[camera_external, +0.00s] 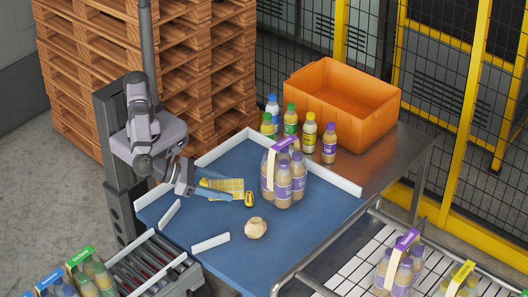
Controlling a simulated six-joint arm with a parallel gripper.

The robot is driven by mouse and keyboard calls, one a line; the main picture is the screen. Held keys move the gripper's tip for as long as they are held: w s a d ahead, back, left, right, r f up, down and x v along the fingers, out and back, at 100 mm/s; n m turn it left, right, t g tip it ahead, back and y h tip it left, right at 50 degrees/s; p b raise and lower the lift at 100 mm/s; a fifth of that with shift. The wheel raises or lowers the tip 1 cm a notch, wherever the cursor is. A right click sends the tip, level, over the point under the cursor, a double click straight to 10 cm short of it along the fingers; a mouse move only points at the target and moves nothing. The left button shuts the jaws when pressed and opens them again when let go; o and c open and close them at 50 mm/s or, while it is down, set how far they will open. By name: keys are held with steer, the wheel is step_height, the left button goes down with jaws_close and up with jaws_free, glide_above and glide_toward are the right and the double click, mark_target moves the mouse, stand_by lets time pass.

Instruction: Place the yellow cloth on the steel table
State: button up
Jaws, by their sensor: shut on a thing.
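The yellow cloth (228,186) is a flat, checked yellow piece over the blue work surface, left of the bottle pack. My gripper (222,194) reaches in from the left at the cloth, its pale blue fingers along the cloth's near side. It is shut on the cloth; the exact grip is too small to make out. The cloth seems to be at or just above the blue surface. The steel table (398,158) is the bare, brownish-grey reflecting top at the back right, beyond a low white rail.
A purple-labelled bottle pack (283,178), a small yellow tool (249,198) and a beige lump (255,228) are on the blue surface (310,222). Several loose bottles (309,132) and an orange crate (340,103) stand on the steel table. White rails (333,181) edge the blue surface.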

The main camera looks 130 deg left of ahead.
mark_target(223, 210)
steer(key=shift+f+p, duration=0.8)
steer(key=shift+f, duration=2.65)
steer(key=shift+f, duration=0.1)
steer(key=o, duration=1.1)
steer(key=b+v, duration=0.3)
steer(key=v, duration=0.8)
steer(key=shift+o, duration=0.6)
steer(key=shift+s+d+r, duration=0.3)
steer(key=shift+r, duration=0.05)
